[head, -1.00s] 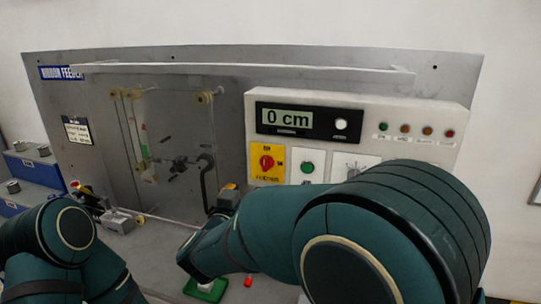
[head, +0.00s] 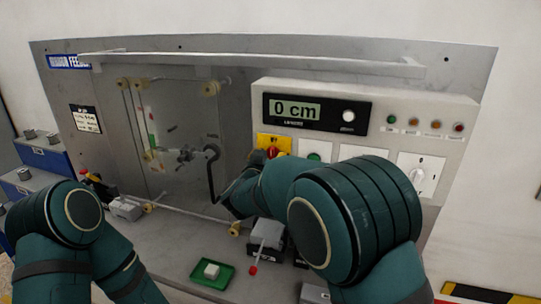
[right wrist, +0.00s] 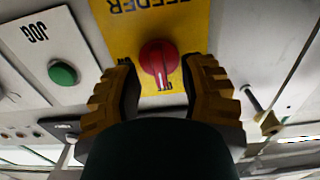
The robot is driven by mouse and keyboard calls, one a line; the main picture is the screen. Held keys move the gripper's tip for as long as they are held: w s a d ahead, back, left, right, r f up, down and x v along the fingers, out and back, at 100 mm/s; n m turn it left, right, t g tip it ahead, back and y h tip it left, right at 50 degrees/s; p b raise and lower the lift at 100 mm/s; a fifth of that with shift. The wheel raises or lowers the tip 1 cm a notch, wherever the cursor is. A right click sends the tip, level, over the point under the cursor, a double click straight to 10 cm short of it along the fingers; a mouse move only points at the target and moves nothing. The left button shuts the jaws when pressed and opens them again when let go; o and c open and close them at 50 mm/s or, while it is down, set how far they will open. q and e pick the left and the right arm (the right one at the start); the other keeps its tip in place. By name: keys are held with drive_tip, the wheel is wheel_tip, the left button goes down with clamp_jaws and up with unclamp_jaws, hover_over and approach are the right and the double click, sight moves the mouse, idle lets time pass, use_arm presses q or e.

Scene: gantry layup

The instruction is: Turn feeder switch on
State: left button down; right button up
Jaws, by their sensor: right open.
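The feeder switch is a red rotary knob (right wrist: 158,58) on a yellow plate (right wrist: 190,22) marked FEEDER, upside down in the right wrist view. A pale mark on the knob points down in that view, towards small lettering I cannot read surely. My right gripper (right wrist: 162,80) is open, with one yellow-padded finger on each side of the knob's near end. I cannot tell whether they touch it. In the head view the yellow plate (head: 264,141) is partly hidden by my right gripper (head: 258,160). My left gripper is not in view; only its arm shows.
A green button (right wrist: 63,73) sits beside the yellow plate. The panel also has a display (head: 295,111) reading 0 cm, a white selector knob (head: 418,174) and several indicator lamps. A black crank (head: 211,170) stands left of my right gripper. A green tray (head: 205,282) lies below.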

drive_tip(key=shift+w+d, duration=0.1)
drive_tip(key=shift+w, duration=0.2)
clamp_jaws()
